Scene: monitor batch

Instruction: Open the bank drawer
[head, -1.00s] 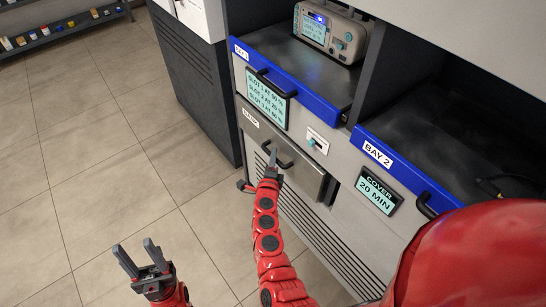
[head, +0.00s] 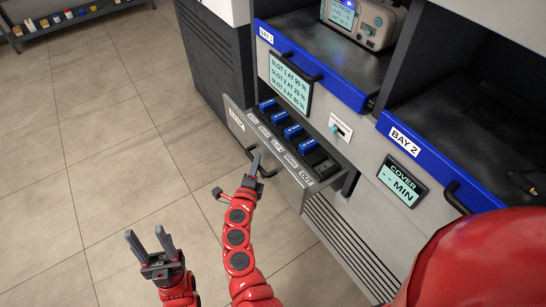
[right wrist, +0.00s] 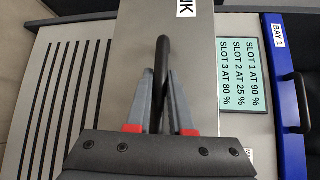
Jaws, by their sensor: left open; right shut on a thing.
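The bank drawer (head: 243,135) is pulled out from the cabinet below bay 1 in the head view. Several blue-topped blocks (head: 280,117) sit in a row inside it, with small labels along the rim. My right gripper (head: 254,168) is at the drawer's front and shut on its black handle (right wrist: 162,65). In the right wrist view, its fingers (right wrist: 160,108) lie on both sides of the handle, against the grey drawer front. My left gripper (head: 148,244) is open and empty, above the floor at lower left, apart from the drawer.
A display (head: 289,83) listing slot percentages is above the drawer. The blue-edged bay 1 (head: 320,70) and bay 2 (head: 440,165) have black handles. A cover display (head: 400,178) is beside the drawer. The tiled floor (head: 90,150) at left is clear.

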